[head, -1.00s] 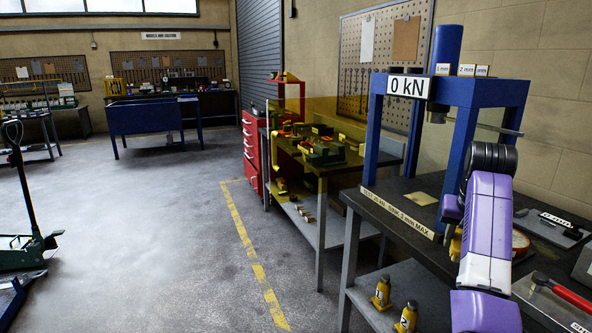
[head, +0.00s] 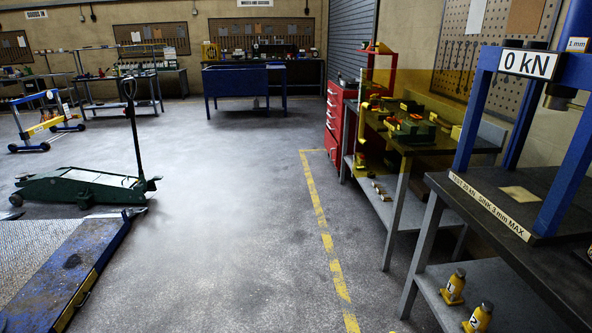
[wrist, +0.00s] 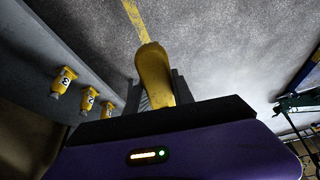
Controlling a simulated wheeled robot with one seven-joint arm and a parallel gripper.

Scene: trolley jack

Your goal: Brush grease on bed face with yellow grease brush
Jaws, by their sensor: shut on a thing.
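In the wrist view my gripper (wrist: 160,92) is shut on a yellow rounded object (wrist: 153,66), which looks like the handle of the yellow grease brush. Its bristles are not visible. The arm and gripper are out of the head view. I cannot tell for sure which surface is the bed face. The blue press (head: 476,125), with a 0 kN sign, stands at the right of the head view. A pale square (head: 522,194) lies on its dark bench top.
Small yellow bottle jacks (head: 454,288) stand on the press bench's lower shelf. A bench behind a yellow transparent screen (head: 398,95) stands beyond. A green trolley jack (head: 80,187) and a blue-edged ramp (head: 85,270) are at left. The middle floor is clear.

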